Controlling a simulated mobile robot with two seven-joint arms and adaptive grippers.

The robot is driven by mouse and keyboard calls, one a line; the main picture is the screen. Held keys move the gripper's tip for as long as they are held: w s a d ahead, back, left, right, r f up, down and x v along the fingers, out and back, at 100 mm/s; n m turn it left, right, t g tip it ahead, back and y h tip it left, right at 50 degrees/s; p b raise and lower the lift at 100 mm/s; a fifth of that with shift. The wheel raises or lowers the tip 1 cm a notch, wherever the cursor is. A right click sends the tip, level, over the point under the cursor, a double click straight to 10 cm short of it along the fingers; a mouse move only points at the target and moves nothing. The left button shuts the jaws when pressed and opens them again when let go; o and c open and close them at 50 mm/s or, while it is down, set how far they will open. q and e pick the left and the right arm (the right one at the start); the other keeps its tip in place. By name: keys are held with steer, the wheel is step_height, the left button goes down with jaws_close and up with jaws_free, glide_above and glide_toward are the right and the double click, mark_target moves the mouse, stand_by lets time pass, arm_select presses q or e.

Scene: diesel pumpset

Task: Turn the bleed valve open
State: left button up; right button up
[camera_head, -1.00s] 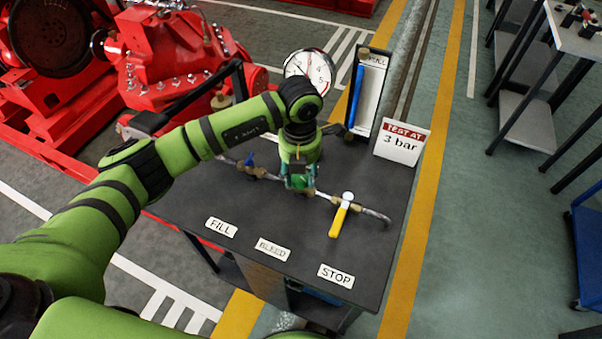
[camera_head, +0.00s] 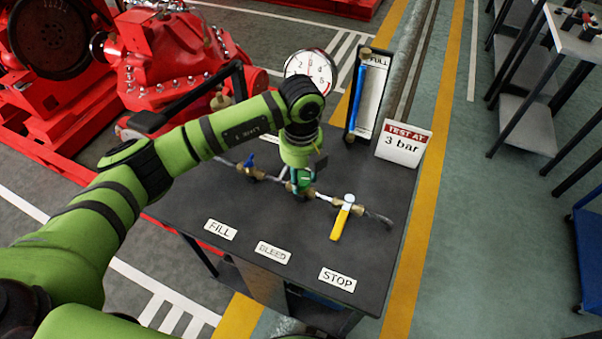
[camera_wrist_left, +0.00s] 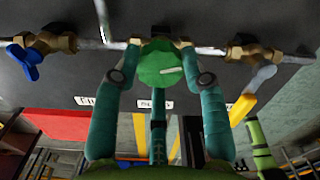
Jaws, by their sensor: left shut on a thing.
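The bleed valve is the middle valve on the pipe, with a round green knob (camera_wrist_left: 160,62) bearing a white mark. My left gripper (camera_head: 302,181) reaches down to it from above. The knob is partly hidden by the gripper in the head view. The BLEED label (camera_head: 272,252) lies on the bench in front of it. My right gripper is not in view.
A blue-handled valve (camera_head: 250,160) is on the left and a yellow-handled valve (camera_head: 341,218) on the right of the same pipe. A gauge (camera_head: 310,70), a sight tube board (camera_head: 371,92) and a TEST AT 3 bar sign (camera_head: 403,144) stand behind. The bench front is clear.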

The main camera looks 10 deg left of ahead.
mark_target(302, 180)
arm_select(q)
steer(key=shift+s+d+f, duration=0.15)
steer(key=shift+s+f, duration=0.1)
steer(key=shift+s, duration=0.1)
steer(key=o, duration=1.1)
steer(key=shift+o, duration=0.2)
steer(key=shift+r, duration=0.15)
steer(key=shift+w+r, duration=0.1)
steer(key=shift+r, duration=0.3)
step_height(302, 180, up, 11)
steer(key=shift+r, duration=0.15)
